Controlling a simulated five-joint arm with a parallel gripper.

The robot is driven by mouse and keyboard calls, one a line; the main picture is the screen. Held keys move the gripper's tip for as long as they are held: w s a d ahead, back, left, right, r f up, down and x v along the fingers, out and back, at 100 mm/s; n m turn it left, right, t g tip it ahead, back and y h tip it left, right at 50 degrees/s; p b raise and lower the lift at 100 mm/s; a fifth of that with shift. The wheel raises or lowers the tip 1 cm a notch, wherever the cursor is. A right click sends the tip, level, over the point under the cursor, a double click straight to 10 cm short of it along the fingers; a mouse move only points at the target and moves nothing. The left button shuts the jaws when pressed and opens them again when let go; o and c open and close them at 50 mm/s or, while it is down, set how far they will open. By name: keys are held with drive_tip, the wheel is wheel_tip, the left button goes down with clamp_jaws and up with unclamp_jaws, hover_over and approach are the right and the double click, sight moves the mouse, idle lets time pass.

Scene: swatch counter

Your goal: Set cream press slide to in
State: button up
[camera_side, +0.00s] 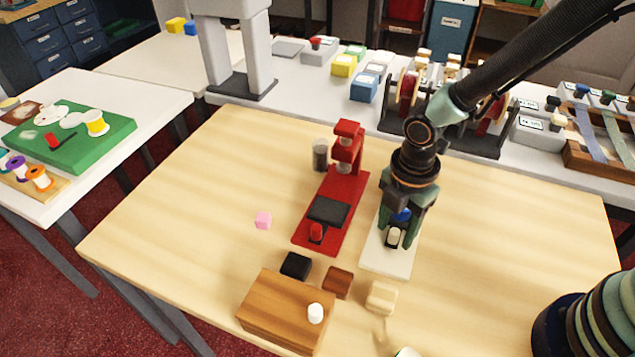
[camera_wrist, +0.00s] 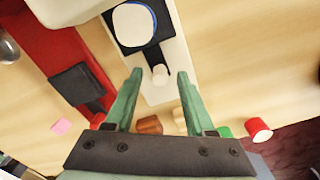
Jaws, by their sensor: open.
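The cream press has a pale base (camera_side: 388,262) on the wooden table and is largely hidden by my arm in the side view. In the wrist view its base (camera_wrist: 181,57) carries a white disc on a blue pad (camera_wrist: 136,25) and a dark slot. The slide's cream knob (camera_wrist: 160,76) stands at that slot; it also shows in the side view (camera_side: 393,237). My gripper (camera_wrist: 160,78) is open, pointing down over the press. Its fingertips lie on either side of the knob in the picture; I cannot tell whether they touch it.
A red press (camera_side: 345,205) with a red knob stands close on the left. A black block (camera_side: 295,265), brown block (camera_side: 337,282), cream block (camera_side: 382,297) and wooden box (camera_side: 270,308) lie in front. A pink cube (camera_side: 263,220) is farther left.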

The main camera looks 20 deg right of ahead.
drive_tip(key=shift+f, duration=0.25)
clamp_jaws()
idle(1.4)
